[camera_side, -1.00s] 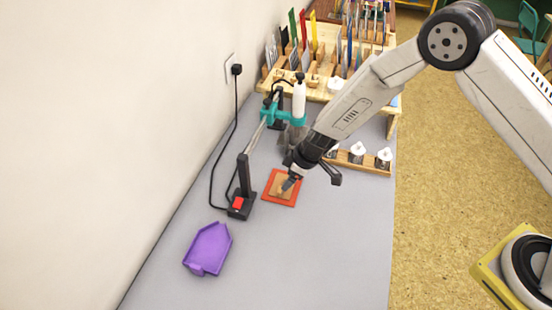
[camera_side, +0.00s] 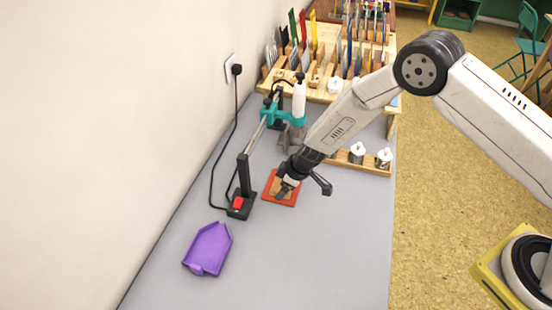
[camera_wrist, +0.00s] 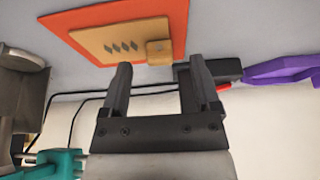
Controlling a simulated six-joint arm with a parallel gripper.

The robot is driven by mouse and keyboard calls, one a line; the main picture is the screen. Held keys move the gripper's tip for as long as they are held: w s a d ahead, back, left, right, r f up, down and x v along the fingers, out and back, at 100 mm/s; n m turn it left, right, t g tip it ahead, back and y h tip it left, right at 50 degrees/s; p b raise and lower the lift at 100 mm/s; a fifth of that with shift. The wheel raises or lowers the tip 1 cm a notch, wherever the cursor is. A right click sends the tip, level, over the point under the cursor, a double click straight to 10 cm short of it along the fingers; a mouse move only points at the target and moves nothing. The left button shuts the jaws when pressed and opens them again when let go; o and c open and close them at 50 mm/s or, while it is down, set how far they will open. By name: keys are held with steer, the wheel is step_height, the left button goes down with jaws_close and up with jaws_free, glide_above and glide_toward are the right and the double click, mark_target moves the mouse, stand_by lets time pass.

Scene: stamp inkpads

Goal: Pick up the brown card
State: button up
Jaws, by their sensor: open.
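The brown card (camera_wrist: 95,42) is a tan rectangle with a row of dark diamonds, lying on a larger orange-red mat (camera_wrist: 178,28) in the wrist view. A small wooden block (camera_wrist: 159,47) sits at one edge of the card. In the side view the orange-red mat (camera_side: 291,201) lies on the grey table, and my gripper hides part of the card. My gripper (camera_side: 281,193) is low over the card; in the wrist view its two fingers (camera_wrist: 158,66) are apart, either side of the block and holding nothing. I cannot tell whether the fingertips touch the card.
A black stand with a red switch (camera_side: 238,204) is close left of the mat, its cable running to the wall. A purple tray (camera_side: 208,248) lies nearer. A wooden rack (camera_side: 350,162) with white-topped jars is behind right. The front table (camera_side: 310,260) is clear.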

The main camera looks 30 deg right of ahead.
steer(key=shift+x, duration=1.05)
steer(key=shift+c, duration=0.2)
steer(key=c, duration=1)
